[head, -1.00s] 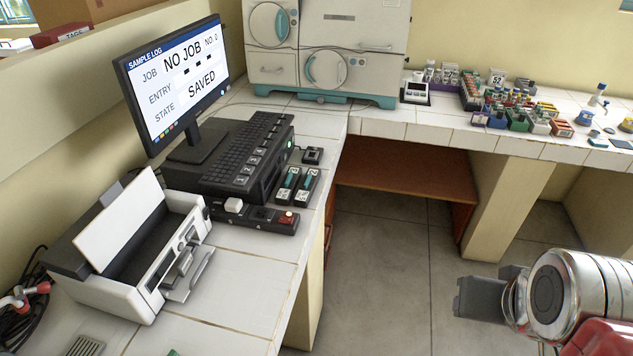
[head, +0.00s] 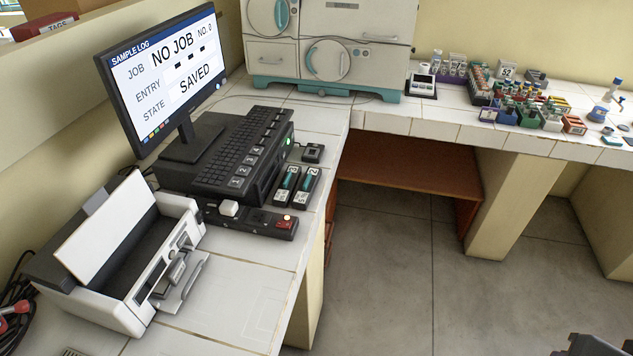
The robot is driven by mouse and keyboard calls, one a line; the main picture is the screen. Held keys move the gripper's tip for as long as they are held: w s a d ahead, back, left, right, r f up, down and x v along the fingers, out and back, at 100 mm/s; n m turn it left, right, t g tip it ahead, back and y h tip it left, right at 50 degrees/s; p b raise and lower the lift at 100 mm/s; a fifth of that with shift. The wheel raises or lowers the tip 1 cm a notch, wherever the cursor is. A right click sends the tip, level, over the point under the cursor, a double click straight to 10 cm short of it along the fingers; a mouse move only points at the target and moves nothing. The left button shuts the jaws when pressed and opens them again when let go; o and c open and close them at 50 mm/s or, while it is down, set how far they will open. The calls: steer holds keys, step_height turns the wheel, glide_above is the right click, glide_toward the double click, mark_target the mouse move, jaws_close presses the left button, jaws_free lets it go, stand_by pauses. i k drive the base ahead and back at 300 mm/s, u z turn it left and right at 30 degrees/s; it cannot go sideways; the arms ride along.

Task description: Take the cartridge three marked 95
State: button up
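Two dark, narrow blocks with teal tops and pale number labels lie side by side on the white tiled counter, right of the keyboard unit. They are the left block (head: 286,186) and the right block (head: 307,187). They look like cartridges in holders, but their marks are too small to read, so I cannot tell whether one is marked 95. Only a dark piece of my gripper (head: 596,346) shows at the bottom right edge, over the floor and far from the blocks. Its fingers are mostly out of frame.
A monitor (head: 163,75) reads NO JOB and SAVED. A white printer-like device (head: 130,255) stands at front left. An incubator (head: 330,45) stands at the back. Racks of coloured vials (head: 525,110) fill the right counter. The floor between the counters is clear.

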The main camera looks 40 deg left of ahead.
mark_target(282, 196)
steer(key=z, duration=0.3)
steer(key=i, duration=1.7)
steer(key=u, duration=2.9)
